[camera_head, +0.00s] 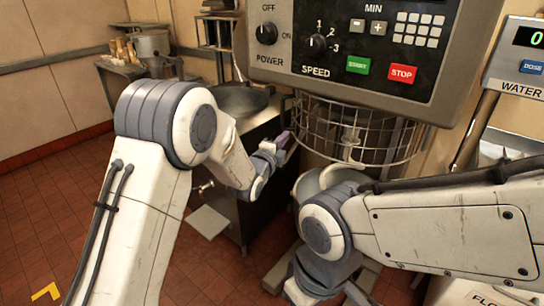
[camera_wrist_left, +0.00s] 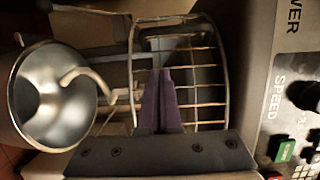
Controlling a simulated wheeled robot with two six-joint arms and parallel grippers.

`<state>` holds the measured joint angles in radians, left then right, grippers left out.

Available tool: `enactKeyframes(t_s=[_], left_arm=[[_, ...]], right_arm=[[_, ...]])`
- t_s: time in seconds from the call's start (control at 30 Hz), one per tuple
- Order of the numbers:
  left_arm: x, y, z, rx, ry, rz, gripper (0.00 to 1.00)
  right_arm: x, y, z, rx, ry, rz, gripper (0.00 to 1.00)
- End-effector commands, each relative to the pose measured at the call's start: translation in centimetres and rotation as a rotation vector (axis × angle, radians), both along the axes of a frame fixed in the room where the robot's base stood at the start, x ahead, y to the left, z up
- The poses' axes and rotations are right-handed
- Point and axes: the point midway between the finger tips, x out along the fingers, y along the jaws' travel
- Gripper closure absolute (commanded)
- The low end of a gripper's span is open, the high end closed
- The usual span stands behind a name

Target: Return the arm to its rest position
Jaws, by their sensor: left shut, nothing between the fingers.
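My left arm (camera_head: 160,170) comes in from the left of the head view and reaches forward. Its gripper (camera_head: 284,146) is small in that view, just left of the wire guard of a mixer. In the left wrist view the purple fingers of the left gripper (camera_wrist_left: 160,75) are together and empty, in front of the wire guard (camera_wrist_left: 205,60); I cannot tell whether they touch it. My right arm (camera_head: 440,220) comes in from the right and bends down at the bottom middle. Its gripper is out of view.
The mixer's control panel (camera_head: 350,45) hangs over the wire guard and a metal bowl. The bowl (camera_wrist_left: 55,95) with a curved hook fills the left of the wrist view. A WATER meter (camera_head: 524,65) stands at the right. Open tiled floor (camera_head: 60,215) lies at the left.

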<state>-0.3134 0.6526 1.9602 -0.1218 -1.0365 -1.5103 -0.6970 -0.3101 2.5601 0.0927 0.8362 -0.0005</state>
Motion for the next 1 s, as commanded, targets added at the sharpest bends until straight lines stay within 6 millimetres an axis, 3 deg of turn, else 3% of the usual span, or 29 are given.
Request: enactKeyframes(t_s=[0.1,0.33,0.47,0.63,0.77,0.87,1.0], left_arm=[[-2.2,1.8,-0.2,-0.002,-0.001,0.008,1.00],[-4.8,3.0,-0.1,-0.001,-0.001,0.006,1.00],[-5.6,3.0,-0.1,-0.012,0.029,0.003,1.00],[-8.4,1.5,-1.3,-0.110,0.269,0.011,1.00],[-13.1,0.6,-3.3,-0.233,0.583,0.073,1.00],[-17.9,0.6,-5.0,-0.318,0.826,0.161,1.00],[-25.6,1.6,-6.8,-0.417,1.143,0.341,1.00]], right_arm=[[0.0,0.0,-1.4,0.000,0.000,0.000,1.00],[0.0,0.0,-2.3,0.000,0.000,0.000,1.00],[0.0,0.0,-2.3,0.000,0.000,0.000,1.00],[0.0,0.0,-2.3,0.000,0.000,0.000,1.00],[0.0,0.0,-2.3,0.000,0.000,0.000,1.00],[0.0,0.0,-2.3,0.000,0.000,0.000,1.00],[0.0,0.0,-2.3,0.000,0.000,0.000,1.00]])
